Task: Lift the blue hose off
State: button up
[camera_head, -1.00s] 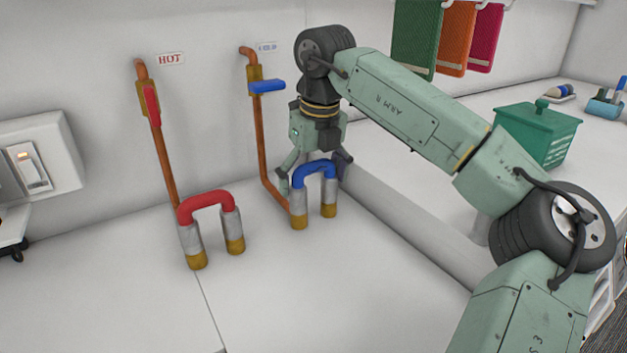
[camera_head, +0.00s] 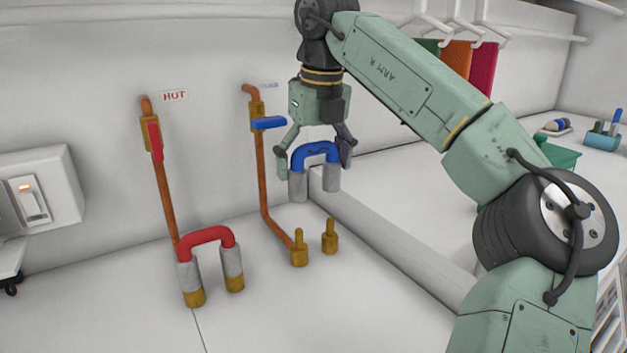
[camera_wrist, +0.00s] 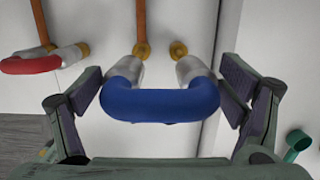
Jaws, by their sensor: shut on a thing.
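The blue hose (camera_head: 315,149) is an upturned U with grey end sleeves, and hangs in the air beneath my gripper (camera_head: 314,162). My gripper's two fingers are shut on the hose, one at each side. Its sleeves are clear of the two brass fittings, a left one (camera_head: 299,250) and a right one (camera_head: 330,238), which stand bare on the white surface below. In the wrist view the hose (camera_wrist: 160,104) lies between the finger pads, with the fittings beyond its ends.
The red hose (camera_head: 205,235) sits on its own brass fittings at the left. Copper pipes with a red lever (camera_head: 155,140) and a blue lever (camera_head: 268,123) run up the wall. A light ledge (camera_head: 395,240) runs along the right. A green box (camera_head: 558,155) is partly hidden behind my arm.

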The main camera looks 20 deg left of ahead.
aim_at(313, 141)
jog(key=shift+r+p, duration=2.25)
jog(key=shift+r, duration=0.15)
